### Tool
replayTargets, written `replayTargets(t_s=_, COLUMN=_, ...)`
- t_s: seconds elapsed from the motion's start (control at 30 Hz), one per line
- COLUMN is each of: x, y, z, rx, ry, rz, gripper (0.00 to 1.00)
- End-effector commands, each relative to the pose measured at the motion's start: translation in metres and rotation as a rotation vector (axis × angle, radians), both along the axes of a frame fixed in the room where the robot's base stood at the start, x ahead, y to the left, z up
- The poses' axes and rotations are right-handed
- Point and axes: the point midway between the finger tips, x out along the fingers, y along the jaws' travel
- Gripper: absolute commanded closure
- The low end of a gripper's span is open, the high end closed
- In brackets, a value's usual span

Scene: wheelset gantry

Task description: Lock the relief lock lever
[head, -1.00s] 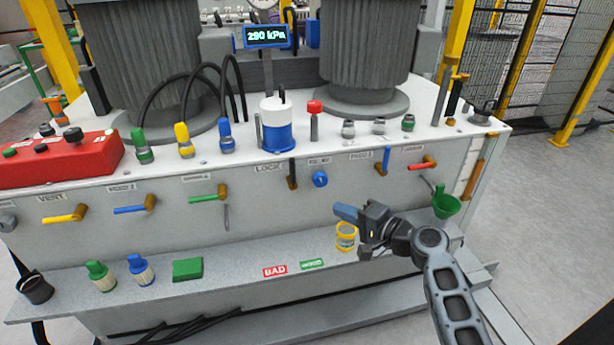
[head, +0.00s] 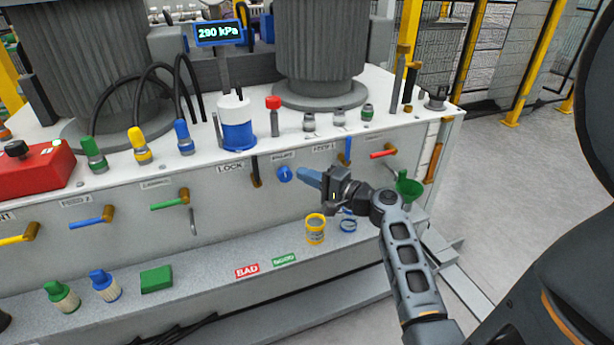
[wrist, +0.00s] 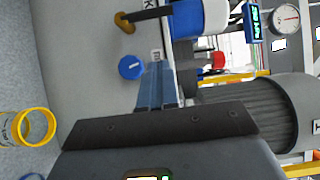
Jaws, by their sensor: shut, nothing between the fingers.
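The relief lock lever (head: 256,169) is a black handle on a brass pivot, pointing up beside the LOCK label (head: 230,166) on the panel front. In the wrist view, which is turned sideways, its black handle (wrist: 146,13) and brass pivot show at the top. A round blue knob (head: 284,174) sits just right of the lever; it also shows in the wrist view (wrist: 131,67). My gripper (head: 304,175) has blue fingers, shut and empty, just right of the knob and pointing left. In the wrist view the fingertips (wrist: 155,70) are apart from the lever.
A blue-and-white canister (head: 238,130) and a red-topped post (head: 273,115) stand on the ledge above. A blue-handled lever (head: 346,150) and a red-handled lever (head: 383,153) are to the right. A yellow cup (head: 315,229) stands on the shelf below. The display (head: 218,33) reads 290 kPa.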

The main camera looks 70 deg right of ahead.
Motion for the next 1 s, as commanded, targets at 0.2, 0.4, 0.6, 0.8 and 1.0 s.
replayTargets(t_s=0.2, x=0.044, y=-0.012, z=0.002, rx=-0.001, ry=-0.001, rz=0.002, gripper=1.0)
replayTargets(t_s=0.4, x=0.076, y=-0.011, z=0.001, rx=0.0, ry=0.001, rz=0.003, gripper=1.0)
replayTargets(t_s=0.6, x=0.094, y=-0.001, z=0.001, rx=0.0, ry=0.001, rz=0.001, gripper=1.0)
replayTargets(t_s=0.8, x=0.099, y=0.002, z=0.0, rx=-0.001, ry=0.001, rz=0.001, gripper=1.0)
replayTargets(t_s=1.0, x=0.099, y=0.002, z=0.0, rx=-0.001, ry=0.001, rz=0.0, gripper=1.0)
